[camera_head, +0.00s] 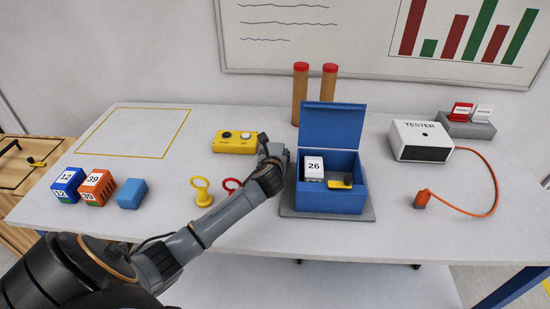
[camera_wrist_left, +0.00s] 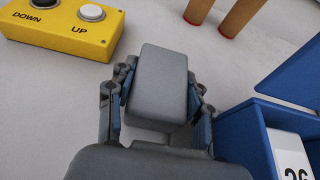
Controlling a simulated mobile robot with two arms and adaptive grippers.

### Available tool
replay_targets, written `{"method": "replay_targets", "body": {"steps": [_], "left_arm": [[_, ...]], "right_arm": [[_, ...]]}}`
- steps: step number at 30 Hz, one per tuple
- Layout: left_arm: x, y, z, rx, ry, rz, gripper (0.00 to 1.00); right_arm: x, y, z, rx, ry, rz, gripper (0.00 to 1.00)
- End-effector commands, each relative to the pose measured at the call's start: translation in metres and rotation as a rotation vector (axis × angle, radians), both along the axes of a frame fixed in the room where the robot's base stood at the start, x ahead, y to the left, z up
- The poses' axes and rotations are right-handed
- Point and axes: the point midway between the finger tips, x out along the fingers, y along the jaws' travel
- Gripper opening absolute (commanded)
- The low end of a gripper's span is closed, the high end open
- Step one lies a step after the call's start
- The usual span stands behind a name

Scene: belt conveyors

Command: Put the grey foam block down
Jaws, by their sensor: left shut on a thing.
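The grey foam block (camera_wrist_left: 162,80) is held between the two fingers of my left gripper (camera_wrist_left: 158,105), as the left wrist view shows. In the head view my left gripper (camera_head: 274,152) is over the white table, between the yellow button box and the open blue box. The block is hard to make out from the gripper there. I cannot tell exactly how far the block is above the table. My right gripper is not in view.
The yellow button box (camera_head: 235,142) is left of the gripper, the open blue box (camera_head: 331,200) with a block marked 26 (camera_head: 314,165) right. Two red-capped brown cylinders (camera_head: 300,95) stand behind. Yellow and red rings are in front. The yellow-outlined area (camera_head: 137,132) is empty.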

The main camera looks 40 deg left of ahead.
Motion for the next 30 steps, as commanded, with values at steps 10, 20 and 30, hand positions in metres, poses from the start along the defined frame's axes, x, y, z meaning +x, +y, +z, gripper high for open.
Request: {"method": "replay_targets", "body": {"steps": [10, 20, 30], "left_arm": [[0.0, 0.0, -0.016, 0.001, -0.001, 0.0, 0.29], [0.0, 0.0, -0.019, 0.0, 0.0, 0.0, 0.74], [0.0, 0.0, -0.014, 0.0, -0.001, 0.0, 0.74]], "right_arm": [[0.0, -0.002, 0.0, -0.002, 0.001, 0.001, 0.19], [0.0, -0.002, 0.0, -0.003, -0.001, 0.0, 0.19], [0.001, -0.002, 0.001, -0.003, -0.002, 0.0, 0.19]]}}
